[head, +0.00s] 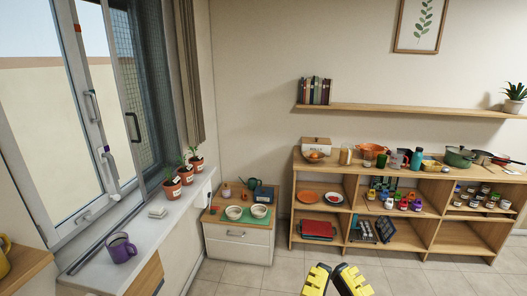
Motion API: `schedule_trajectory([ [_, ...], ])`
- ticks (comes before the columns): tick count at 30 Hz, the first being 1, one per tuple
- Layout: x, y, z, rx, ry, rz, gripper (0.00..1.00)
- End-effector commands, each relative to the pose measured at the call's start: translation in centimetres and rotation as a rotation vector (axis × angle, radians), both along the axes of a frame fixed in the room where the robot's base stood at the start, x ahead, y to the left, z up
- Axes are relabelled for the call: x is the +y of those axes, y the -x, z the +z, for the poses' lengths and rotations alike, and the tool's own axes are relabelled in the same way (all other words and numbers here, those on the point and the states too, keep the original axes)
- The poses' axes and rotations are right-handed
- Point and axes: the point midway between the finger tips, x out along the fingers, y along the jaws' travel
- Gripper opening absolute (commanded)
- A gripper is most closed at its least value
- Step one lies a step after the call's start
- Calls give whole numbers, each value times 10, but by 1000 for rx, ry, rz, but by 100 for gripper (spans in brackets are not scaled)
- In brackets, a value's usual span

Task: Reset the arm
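My gripper (335,280) shows at the bottom edge, right of centre, as two yellow and black parts with a narrow gap between their upper ends. The rest of it is cut off by the frame, so I cannot tell whether it is open or shut. Nothing is seen held in the visible part. It is in front of the shelf unit, over the tiled floor (285,275), apart from the furniture. The rest of my arm is out of view.
A wooden shelf unit (392,172) with pots, jars and dishes stands at the right. A small cabinet (240,247) with bowls stands left of it. A windowsill at left holds a purple mug (121,248) and potted plants. The floor between is clear.

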Motion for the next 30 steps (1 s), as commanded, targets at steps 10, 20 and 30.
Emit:
schedule_trajectory([
  [10, 0, -1, 175, 2, -8, 3, 0],
  [20, 0, -2, 285, 4, -15, 6, 0],
  [30, 0, -2, 287, 4, -16, 6, 0],
])
